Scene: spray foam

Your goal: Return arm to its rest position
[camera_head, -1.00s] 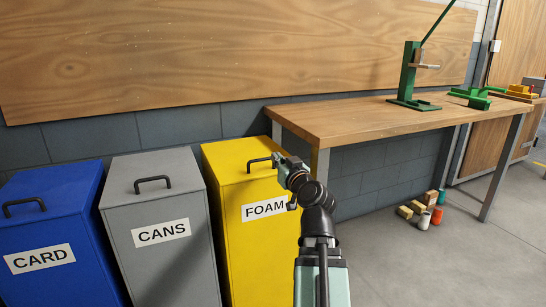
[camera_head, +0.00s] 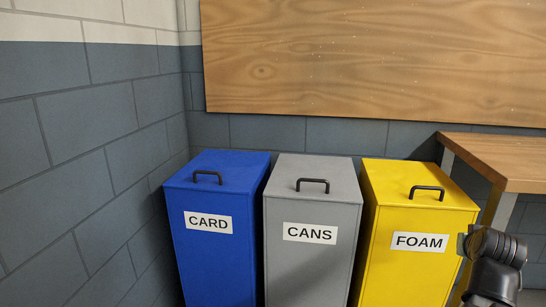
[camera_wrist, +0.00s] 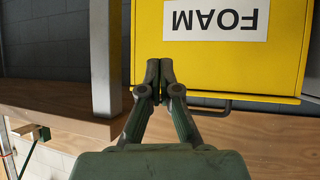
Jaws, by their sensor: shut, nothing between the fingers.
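My gripper (camera_wrist: 159,72) shows in the wrist view with its two fingertips together, shut and empty. Behind it in that view is the front of the yellow FOAM bin (camera_wrist: 280,55), upside down, with its black lid handle below the label. In the head view my arm (camera_head: 492,262) is at the lower right, in front of the right side of the yellow FOAM bin (camera_head: 410,265). The fingers cannot be made out in the head view.
A blue CARD bin (camera_head: 215,265) and a grey CANS bin (camera_head: 310,265) stand left of the FOAM bin, lids closed. A wooden workbench (camera_head: 510,158) is at the right; its edge (camera_wrist: 65,128) shows in the wrist view. A block wall (camera_head: 90,150) bounds the left.

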